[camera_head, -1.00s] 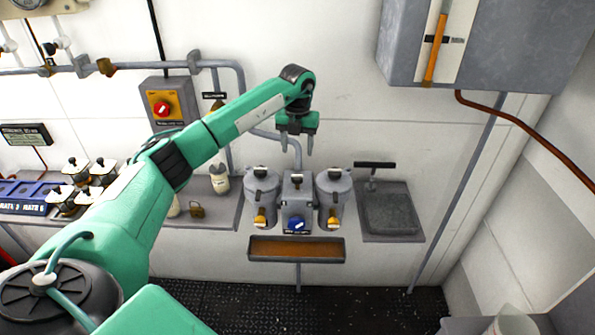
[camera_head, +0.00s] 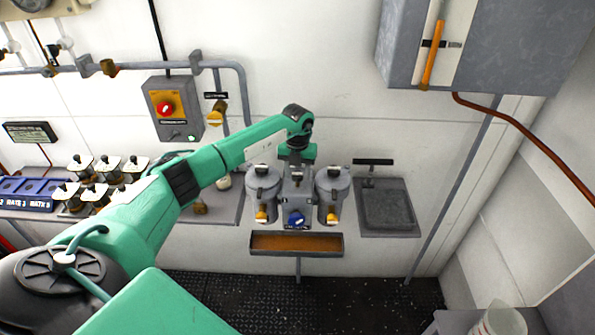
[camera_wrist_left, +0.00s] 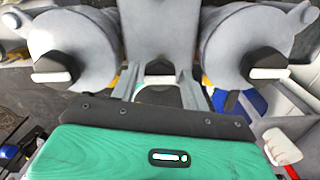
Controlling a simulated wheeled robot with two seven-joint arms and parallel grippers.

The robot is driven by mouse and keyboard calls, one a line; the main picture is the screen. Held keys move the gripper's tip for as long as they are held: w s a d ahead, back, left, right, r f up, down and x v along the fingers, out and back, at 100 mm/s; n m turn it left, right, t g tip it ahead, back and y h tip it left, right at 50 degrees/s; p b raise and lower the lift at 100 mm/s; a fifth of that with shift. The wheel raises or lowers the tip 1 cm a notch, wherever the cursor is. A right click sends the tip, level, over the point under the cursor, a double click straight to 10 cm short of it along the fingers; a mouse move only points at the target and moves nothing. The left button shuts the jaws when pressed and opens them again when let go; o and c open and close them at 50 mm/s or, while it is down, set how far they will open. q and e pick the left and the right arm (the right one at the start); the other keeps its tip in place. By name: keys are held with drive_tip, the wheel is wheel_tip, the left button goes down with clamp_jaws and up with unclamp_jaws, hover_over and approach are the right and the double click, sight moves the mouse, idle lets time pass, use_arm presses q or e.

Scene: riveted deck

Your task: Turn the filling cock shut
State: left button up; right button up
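A duplex unit with two grey canisters (camera_head: 263,184) (camera_head: 333,184) and a smaller middle body (camera_head: 296,210) is fixed to the wall. Small black-and-white cock handles sit on both canisters, and one (camera_wrist_left: 160,68) sits on the middle body; I take this middle one as the filling cock, though no label is readable. My left gripper (camera_head: 297,172) points down over the middle body. In the left wrist view its fingers (camera_wrist_left: 158,84) are apart, one on each side of the middle handle, with gaps visible. The gripper's lower part hides some of that handle. My right gripper is out of view.
A grey sink (camera_head: 387,208) is close on the right. A red-knobbed switch box (camera_head: 170,108) hangs behind my arm.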

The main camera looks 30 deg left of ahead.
use_arm(q)
drive_tip(key=c, duration=0.7)
